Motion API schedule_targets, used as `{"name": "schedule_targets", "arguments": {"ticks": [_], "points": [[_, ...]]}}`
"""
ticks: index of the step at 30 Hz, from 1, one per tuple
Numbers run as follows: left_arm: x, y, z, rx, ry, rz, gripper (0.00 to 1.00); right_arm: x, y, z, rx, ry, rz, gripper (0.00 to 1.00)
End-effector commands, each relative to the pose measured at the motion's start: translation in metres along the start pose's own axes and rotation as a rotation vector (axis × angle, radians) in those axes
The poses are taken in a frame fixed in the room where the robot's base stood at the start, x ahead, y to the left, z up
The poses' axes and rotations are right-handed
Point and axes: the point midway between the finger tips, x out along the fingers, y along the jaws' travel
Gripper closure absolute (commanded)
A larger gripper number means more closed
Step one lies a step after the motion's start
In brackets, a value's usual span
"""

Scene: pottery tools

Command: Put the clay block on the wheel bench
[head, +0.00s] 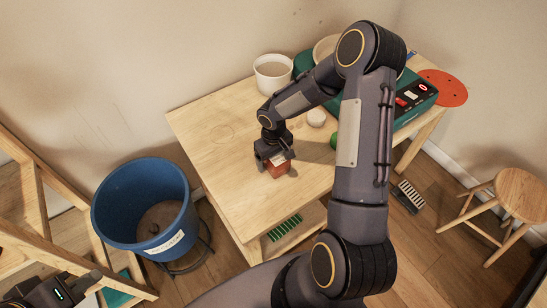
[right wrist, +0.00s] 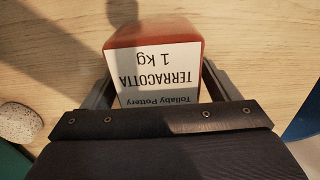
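The clay block (head: 279,168) is a small terracotta-red box with a white label, near the front edge of the wooden wheel bench (head: 215,135). In the right wrist view the block (right wrist: 155,60) shows its label, reading "TERRACOTTA 1 kg". My right gripper (head: 277,160) reaches down over it, with one finger close along each side; it appears shut on the block. I cannot tell whether the block's underside touches the bench top. My left gripper (head: 92,281) is partly in view at the lower left, away from the bench; its fingers are unclear.
A teal wheel unit (head: 414,104) with a control panel, a white bucket (head: 273,72) and a red disc (head: 443,88) are at the back. A pale round stone (head: 316,117) lies behind the block. A blue bin (head: 120,219) stands left and a stool (head: 520,192) right. The bench's left part is clear.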

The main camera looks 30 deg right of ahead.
Motion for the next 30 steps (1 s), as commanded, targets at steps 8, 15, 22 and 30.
{"name": "schedule_targets", "arguments": {"ticks": [8,15,22,30], "points": [[-0.004,0.002,-0.002,0.0,0.0,0.0,0.74,-0.004,0.0,0.0,0.0,0.0,-0.001,0.18],[0.0,0.0,0.0,0.0,0.0,0.0,0.74,-0.042,0.001,-0.001,0.002,0.006,0.003,0.18],[0.003,-0.001,0.001,0.0,0.0,0.0,0.74,-0.091,0.0,-0.001,0.001,0.006,0.001,0.18],[0.003,-0.002,0.002,0.0,0.0,0.0,0.74,-0.122,0.0,0.001,0.002,0.003,0.0,0.18]]}}
